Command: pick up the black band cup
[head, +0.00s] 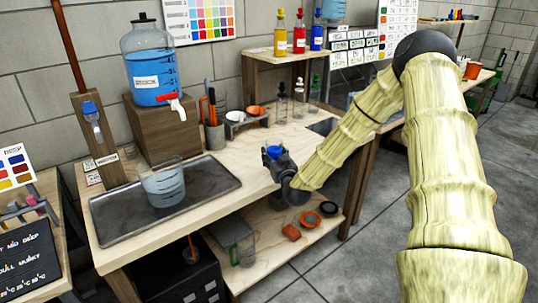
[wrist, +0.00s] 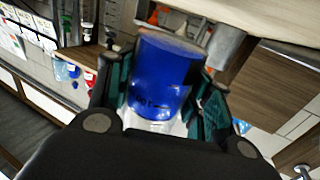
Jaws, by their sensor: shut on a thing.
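My gripper (head: 273,153) is at the front edge of the wooden bench, near its right part. It is shut on a blue cup-like thing (wrist: 160,75), which sits between the two green-lined fingers in the wrist view. Its visible side is deep blue with a small dark mark, and its lower end looks pale. In the head view only a small blue patch of it shows between the dark fingers. I cannot make out a black band on it. The fingers and palm hide part of it.
A clear beaker (head: 163,186) stands on the grey tray (head: 105,226). A small rack (head: 247,123) with a white and an orange cup is behind my gripper, beside clear bottles (head: 299,100). A blue-filled dispenser (head: 150,65) stands on a wooden block. Bare bench lies left of my gripper.

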